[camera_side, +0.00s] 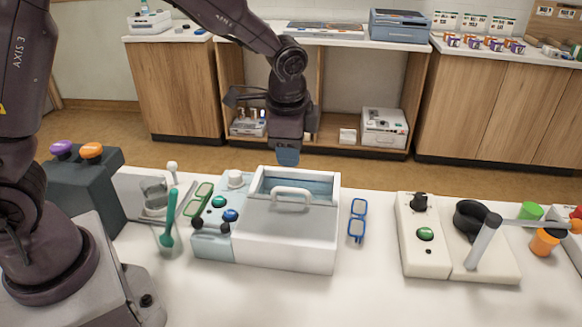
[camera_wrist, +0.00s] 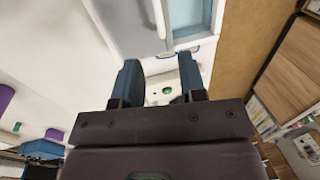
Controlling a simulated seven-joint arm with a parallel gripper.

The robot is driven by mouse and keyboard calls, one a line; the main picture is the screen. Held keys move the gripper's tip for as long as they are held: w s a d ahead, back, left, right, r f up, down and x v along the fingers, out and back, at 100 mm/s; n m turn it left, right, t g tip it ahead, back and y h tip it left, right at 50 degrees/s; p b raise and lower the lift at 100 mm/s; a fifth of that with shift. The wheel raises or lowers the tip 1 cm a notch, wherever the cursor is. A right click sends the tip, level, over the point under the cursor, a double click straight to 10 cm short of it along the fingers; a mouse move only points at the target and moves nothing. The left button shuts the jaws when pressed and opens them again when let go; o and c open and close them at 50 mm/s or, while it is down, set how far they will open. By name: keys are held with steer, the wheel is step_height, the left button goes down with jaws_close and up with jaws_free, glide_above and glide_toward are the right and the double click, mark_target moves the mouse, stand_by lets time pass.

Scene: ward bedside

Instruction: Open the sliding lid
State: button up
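A white box (camera_side: 285,240) stands on the table in the side view, with a light blue control panel on its left. A blue-grey recessed area shows behind and around the handle; I cannot tell how far the lid is open. The box also shows at the top of the wrist view (camera_wrist: 119,25), with the pale handle (camera_wrist: 159,18) beside a grey-blue surface. My gripper (camera_side: 287,157) hangs above the box's back edge, apart from the handle. In the wrist view its two blue fingers (camera_wrist: 160,72) are spread with nothing held between them.
Blue glasses (camera_side: 357,220) lie right of the box; green glasses (camera_side: 199,199) lie left. A glass with a green spoon (camera_side: 168,222) stands at the front left. A white device with a green button (camera_side: 425,234) is farther right. Bare table lies in front.

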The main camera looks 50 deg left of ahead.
steer(key=shift+s+d+r, duration=0.1)
steer(key=shift+d+r, duration=0.05)
steer(key=shift+r, duration=0.55)
steer(key=shift+s+d+r, duration=0.1)
steer(key=shift+r, duration=0.6)
steer(key=s+a+r+n+t, duration=0.1)
steer(key=s+r+n, duration=0.3)
steer(key=s, duration=0.6)
steer(key=s+a+r+n+t+h, duration=0.1)
steer(key=s+r+n, duration=0.4)
steer(key=s, duration=0.5)
steer(key=shift+s+a+r+t+h, duration=0.15)
steer(key=shift+a+r+t+h, duration=0.25)
steer(key=shift+r+t, duration=0.5)
